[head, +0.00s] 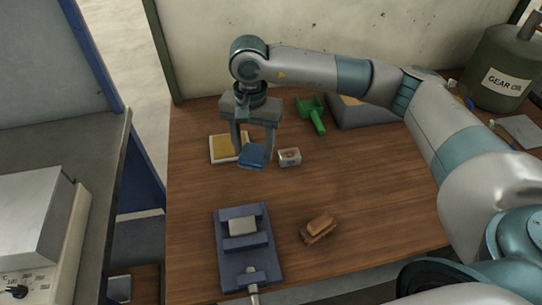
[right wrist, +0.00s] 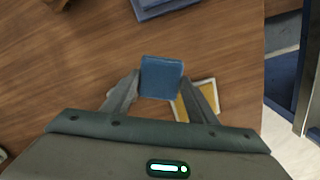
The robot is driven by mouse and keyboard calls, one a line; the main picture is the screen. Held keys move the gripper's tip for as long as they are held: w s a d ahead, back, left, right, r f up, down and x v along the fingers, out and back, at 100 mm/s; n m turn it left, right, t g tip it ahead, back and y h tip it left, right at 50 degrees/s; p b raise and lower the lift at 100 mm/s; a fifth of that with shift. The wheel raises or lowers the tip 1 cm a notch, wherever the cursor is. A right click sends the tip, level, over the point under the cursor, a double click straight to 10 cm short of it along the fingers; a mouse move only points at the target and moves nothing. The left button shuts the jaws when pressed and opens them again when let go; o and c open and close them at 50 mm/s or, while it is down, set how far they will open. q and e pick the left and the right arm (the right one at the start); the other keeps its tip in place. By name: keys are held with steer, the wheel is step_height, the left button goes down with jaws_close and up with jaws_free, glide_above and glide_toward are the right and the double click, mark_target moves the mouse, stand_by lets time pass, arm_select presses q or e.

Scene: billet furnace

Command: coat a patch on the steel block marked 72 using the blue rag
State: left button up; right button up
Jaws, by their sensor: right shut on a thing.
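My right gripper (head: 253,146) is shut on the blue rag (head: 251,157), a flat folded pad, held above the wooden bench. The rag also shows between the fingers in the right wrist view (right wrist: 161,77). It overlaps the right edge of a shallow white tray with a yellow surface (head: 215,159) in the head view. A grey steel block (head: 242,226) sits in the blue vise (head: 229,269). A smaller light block (head: 289,157) with a dark mark stands right of the rag. I cannot read 72 on either block. My left gripper is out of view.
A brown brush-like thing (head: 318,229) lies right of the vise. A green scoop (head: 315,117) and a grey bin (head: 362,114) are at the back. A gear oil can (head: 502,75) stands back right. The bench middle between tray and vise is clear.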

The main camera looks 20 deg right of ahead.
arm_select(q)
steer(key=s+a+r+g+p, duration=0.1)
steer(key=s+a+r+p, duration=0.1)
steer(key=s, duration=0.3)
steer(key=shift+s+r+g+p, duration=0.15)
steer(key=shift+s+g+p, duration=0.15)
steer(key=shift+p, duration=0.45)
arm_select(e)
steer(key=w+a+r+m, duration=0.1)
steer(key=w+a+m, duration=0.2)
steer(key=w+m, duration=0.8)
steer(key=shift+w+m, duration=0.4)
steer(key=shift+w, duration=0.5)
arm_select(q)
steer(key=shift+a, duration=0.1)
arm_select(e)
steer(key=shift+a, duration=0.1)
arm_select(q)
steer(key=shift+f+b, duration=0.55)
arm_select(e)
steer(key=shift+f, duration=2.9)
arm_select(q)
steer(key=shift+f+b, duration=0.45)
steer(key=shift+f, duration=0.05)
arm_select(e)
steer(key=shift+f, duration=0.45)
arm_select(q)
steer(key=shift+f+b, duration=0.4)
arm_select(e)
steer(key=shift+s+f, duration=0.15)
